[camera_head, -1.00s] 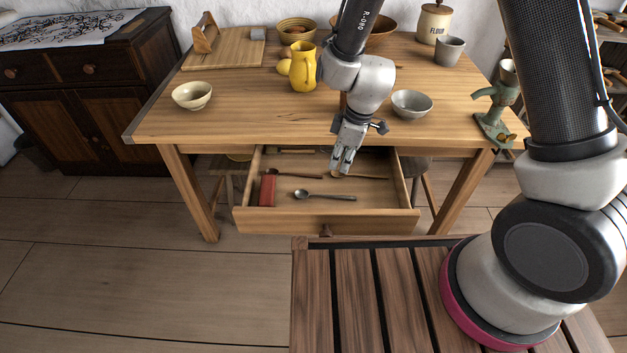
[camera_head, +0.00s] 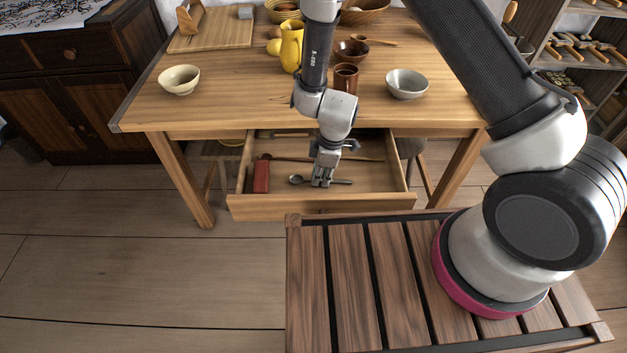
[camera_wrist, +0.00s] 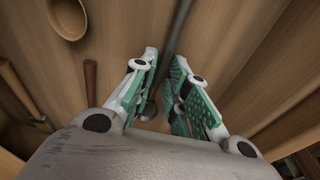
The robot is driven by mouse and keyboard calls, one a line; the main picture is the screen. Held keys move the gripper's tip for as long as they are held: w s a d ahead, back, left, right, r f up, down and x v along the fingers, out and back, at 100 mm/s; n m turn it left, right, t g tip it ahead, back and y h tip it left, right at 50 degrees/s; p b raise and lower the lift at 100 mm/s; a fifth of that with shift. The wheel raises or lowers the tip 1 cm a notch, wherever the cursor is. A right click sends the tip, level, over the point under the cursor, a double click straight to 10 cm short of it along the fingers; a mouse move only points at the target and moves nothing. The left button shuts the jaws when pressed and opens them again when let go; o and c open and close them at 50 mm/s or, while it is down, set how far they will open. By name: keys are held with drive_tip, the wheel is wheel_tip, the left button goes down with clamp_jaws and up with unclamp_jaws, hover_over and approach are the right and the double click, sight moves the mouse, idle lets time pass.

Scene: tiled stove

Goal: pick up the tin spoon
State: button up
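The grey tin spoon (camera_head: 296,180) lies in the open drawer (camera_head: 300,207), its bowl to the left and its handle running right. My gripper (camera_head: 321,184) is down in the drawer over the spoon's handle and hides part of it. In the wrist view, the spoon's thin grey handle (camera_wrist: 174,42) runs up between and beyond the green-padded fingers of my gripper (camera_wrist: 164,70). The fingers stand apart on either side of the spoon, with a visible gap. I cannot tell whether either finger touches it.
A red box (camera_head: 261,177) lies left of the spoon. Long wooden utensils (camera_head: 290,159) lie behind it; a wooden spoon bowl (camera_wrist: 68,18) shows in the wrist view. The drawer walls and the tabletop (camera_head: 230,105) border the space. Bowls, cups and a yellow jug (camera_head: 291,48) stand above.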

clamp_jaws()
